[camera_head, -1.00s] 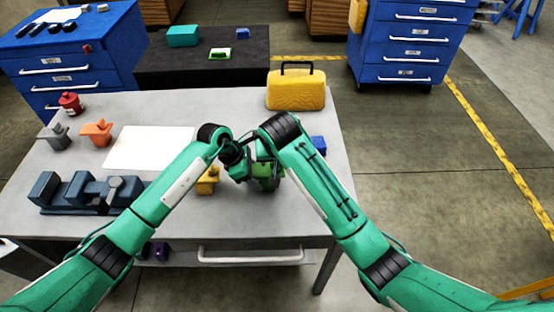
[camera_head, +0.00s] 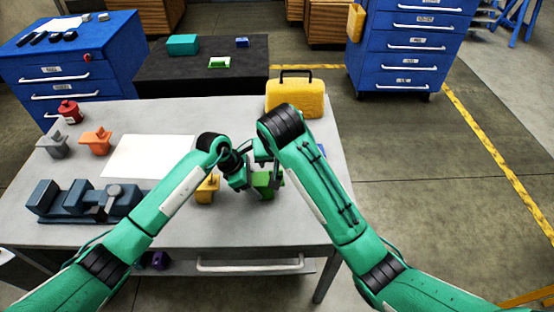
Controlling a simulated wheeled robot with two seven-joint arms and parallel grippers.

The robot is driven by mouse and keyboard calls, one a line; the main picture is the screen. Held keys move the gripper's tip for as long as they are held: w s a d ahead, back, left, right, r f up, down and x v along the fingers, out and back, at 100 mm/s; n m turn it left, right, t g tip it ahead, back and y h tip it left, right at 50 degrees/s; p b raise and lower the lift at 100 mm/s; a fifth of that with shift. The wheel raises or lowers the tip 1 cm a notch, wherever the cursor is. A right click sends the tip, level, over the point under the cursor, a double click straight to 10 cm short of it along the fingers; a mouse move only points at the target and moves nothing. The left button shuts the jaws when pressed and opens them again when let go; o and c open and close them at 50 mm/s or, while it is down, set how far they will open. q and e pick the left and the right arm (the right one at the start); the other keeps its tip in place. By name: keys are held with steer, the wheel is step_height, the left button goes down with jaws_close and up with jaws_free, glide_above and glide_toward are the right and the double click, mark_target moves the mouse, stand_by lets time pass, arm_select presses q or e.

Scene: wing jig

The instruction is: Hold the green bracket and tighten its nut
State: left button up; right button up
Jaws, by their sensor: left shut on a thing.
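The green bracket (camera_head: 266,184) is on the grey workbench, right of the middle, partly hidden by my grippers. My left gripper (camera_head: 250,183) comes in from the left and is shut on the bracket at its left side. My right gripper (camera_head: 264,158) hangs just above and behind the bracket. Its fingers are small and partly hidden by my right forearm, so I cannot tell whether they are open or shut. The nut cannot be made out.
A yellow bracket (camera_head: 207,190) stands close left of my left gripper. A blue vise (camera_head: 85,201), an orange bracket (camera_head: 96,142), a grey bracket (camera_head: 52,144), a red bracket (camera_head: 70,111) and a white sheet (camera_head: 147,156) lie further left. A yellow case (camera_head: 296,99) stands behind.

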arm_select(q)
steer(key=shift+f, duration=0.15)
steer(key=o, duration=1.4)
steer(key=b+v, duration=0.3)
steer(key=v, duration=1.1)
steer(key=shift+d, duration=0.1)
steer(key=shift+f, duration=0.1)
